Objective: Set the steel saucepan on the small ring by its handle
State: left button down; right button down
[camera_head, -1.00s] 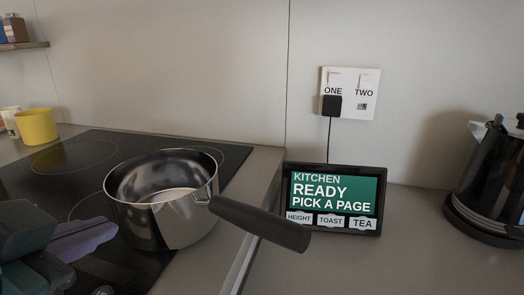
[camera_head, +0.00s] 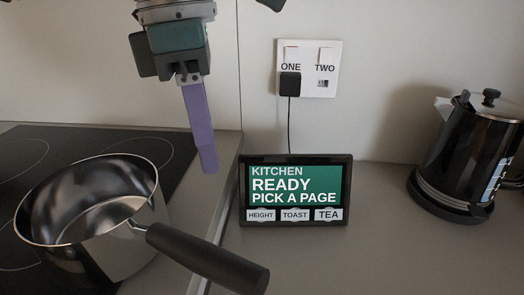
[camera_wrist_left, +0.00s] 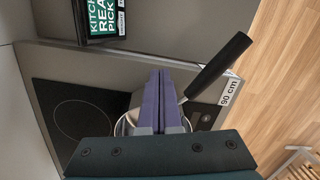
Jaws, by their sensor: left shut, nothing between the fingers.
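The steel saucepan (camera_head: 95,205) stands on the black glass hob (camera_head: 185,165) at the lower left of the head view. Its black handle (camera_head: 208,258) points to the lower right, out over the counter. My left gripper (camera_head: 208,168) is above and behind the handle, pointing down, with its purple fingers shut and empty. In the left wrist view the fingers (camera_wrist_left: 160,75) hide most of the pan, and the handle (camera_wrist_left: 220,65) shows to their right, apart from them. A ring (camera_wrist_left: 82,118) is marked on the hob there. My right gripper is not in view.
A tablet screen (camera_head: 295,190) stands on the counter right of the hob. A black kettle (camera_head: 468,155) stands further right. A wall socket (camera_head: 308,68) has a plug (camera_head: 290,85) and cord. Counter between screen and kettle is clear.

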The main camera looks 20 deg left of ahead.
aim_at(139, 235)
pick_arm(q)
jog(key=shift+y, duration=0.5)
jog(key=a+f, duration=0.1)
jog(key=f, duration=0.2)
jog(key=a+f+p, duration=0.1)
jog(key=a+f, duration=0.1)
jog(key=f, duration=0.1)
jog(key=s+a+f, duration=0.1)
jog(key=f, duration=0.2)
jog(key=shift+a+f+p, duration=0.15)
jog(key=shift+p, duration=0.25)
jog(key=shift+s+a+f, duration=0.1)
jog(key=shift+s+a, duration=0.2)
jog(key=shift+a, duration=0.25)
